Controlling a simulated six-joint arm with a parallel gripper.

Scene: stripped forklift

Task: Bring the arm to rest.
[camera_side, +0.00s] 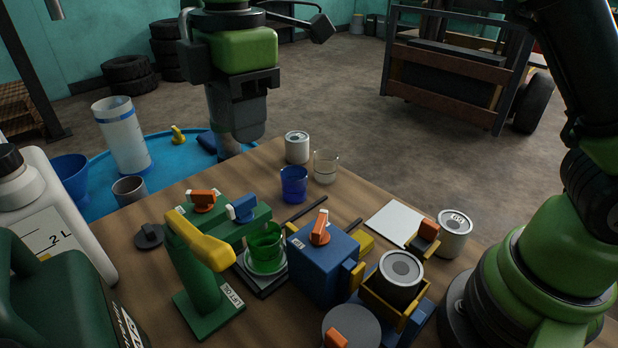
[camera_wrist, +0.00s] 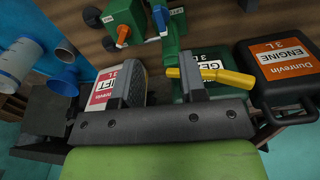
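My gripper (camera_side: 233,143) hangs in the side view, pointing down near the far left edge of the wooden table, beyond the cups. In the wrist view its two dark fingers (camera_wrist: 163,82) stand well apart with nothing held between them. The gripper is open and empty. A white and red container marked 3 L (camera_wrist: 103,86) shows partly behind the left finger.
A green cup (camera_side: 265,245) stands by the spout, beside a blue box (camera_side: 323,268). A blue cup (camera_side: 294,183), glass jar (camera_side: 326,168) and white can (camera_side: 297,147) stand farther back. A white cylinder (camera_side: 121,137) stands on the blue drum. Jugs (camera_side: 45,210) crowd the left.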

